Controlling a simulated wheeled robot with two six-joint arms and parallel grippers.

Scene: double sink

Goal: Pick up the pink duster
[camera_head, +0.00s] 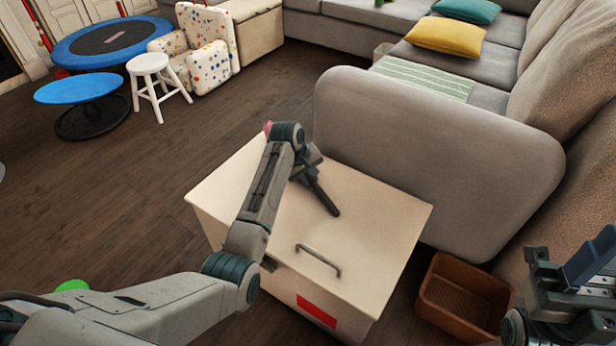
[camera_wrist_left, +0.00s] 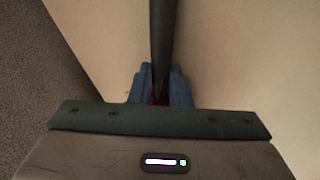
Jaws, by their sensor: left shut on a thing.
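My left gripper (camera_head: 308,172) is over the top of a cream chest. It is shut on the dark rod-like handle of the duster (camera_head: 325,198), which slants down to the right over the lid. A small pink bit (camera_head: 268,128) shows past my left wrist; most of the duster's head is hidden. In the left wrist view the dark handle (camera_wrist_left: 162,35) runs up from between the blue-grey fingers (camera_wrist_left: 162,85), with a little dark red between them. I cannot tell whether the handle touches the lid. My right gripper (camera_head: 588,262) is at the right edge, and its jaw opening is unclear.
The cream chest (camera_head: 370,230) with a metal handle stands below my left arm. A grey sofa (camera_head: 430,140) stands close behind it. A brown basket (camera_head: 460,295) is on the floor at right. A white stool (camera_head: 150,65) and blue trampoline (camera_head: 75,50) are far left; the left floor is mostly clear.

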